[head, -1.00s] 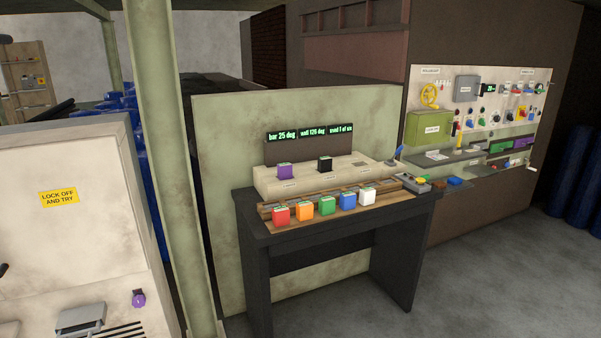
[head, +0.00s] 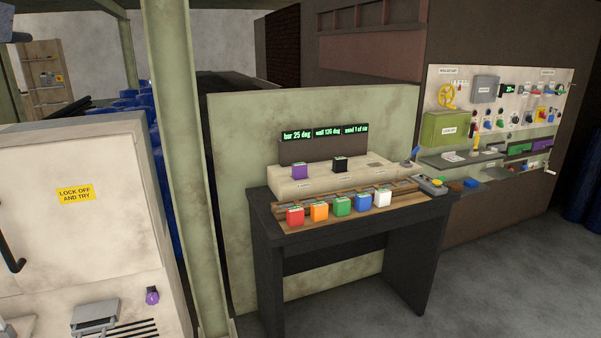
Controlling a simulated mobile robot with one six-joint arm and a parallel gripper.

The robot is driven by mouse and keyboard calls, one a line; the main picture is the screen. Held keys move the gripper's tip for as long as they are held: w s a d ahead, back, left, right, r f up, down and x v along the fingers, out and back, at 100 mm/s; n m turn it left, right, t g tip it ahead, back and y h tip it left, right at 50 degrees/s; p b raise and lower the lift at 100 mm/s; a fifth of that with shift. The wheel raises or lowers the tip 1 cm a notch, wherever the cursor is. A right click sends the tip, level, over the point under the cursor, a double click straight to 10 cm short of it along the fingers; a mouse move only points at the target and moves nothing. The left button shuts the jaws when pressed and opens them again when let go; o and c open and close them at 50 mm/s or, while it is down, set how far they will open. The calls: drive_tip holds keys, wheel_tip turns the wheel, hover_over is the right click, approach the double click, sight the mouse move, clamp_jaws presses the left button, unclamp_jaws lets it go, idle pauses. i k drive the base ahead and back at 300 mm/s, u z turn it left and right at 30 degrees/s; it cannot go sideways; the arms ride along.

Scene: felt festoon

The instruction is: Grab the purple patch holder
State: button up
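The label under the purple block is too small to read. My gripper does not show clearly in the head view, and nothing is seen touching the purple block.
Red (head: 295,216), orange, green, blue and white blocks stand in a wooden rack along the front of the dark table (head: 330,239). A green post (head: 180,160) and a cream cabinet (head: 85,230) stand to the left. Grey floor (head: 480,270) is clear at the right.

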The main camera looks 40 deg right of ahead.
sight(299, 170)
drive_tip(key=u, duration=0.15)
drive_tip(key=i, duration=1.05)
drive_tip(key=u, duration=0.4)
